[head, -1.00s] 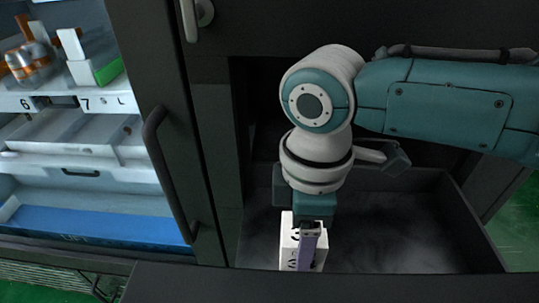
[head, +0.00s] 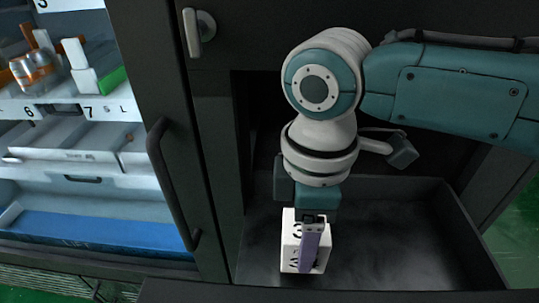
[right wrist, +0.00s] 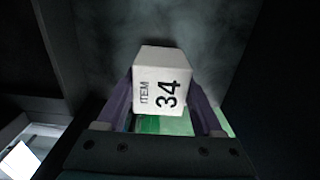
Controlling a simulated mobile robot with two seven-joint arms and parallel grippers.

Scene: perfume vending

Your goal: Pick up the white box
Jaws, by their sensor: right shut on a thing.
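The white box (head: 291,243) with black lettering is in the dark open bin, held by my right gripper (head: 312,245). In the right wrist view the white box (right wrist: 160,82) reads "ITEM 34" and sits between the two purple fingers of my right gripper (right wrist: 162,108). The gripper is shut on it from both sides. The head view shows one finger in front of the box, hiding part of its face. I cannot tell whether the box touches the bin floor. My left gripper is not in view.
The dark bin (head: 410,235) has free floor right of the box, with walls around it. Left stands a vending cabinet with a door handle (head: 170,185) and shelves (head: 75,108) of bottles and boxes. A green floor (head: 518,235) shows at the right.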

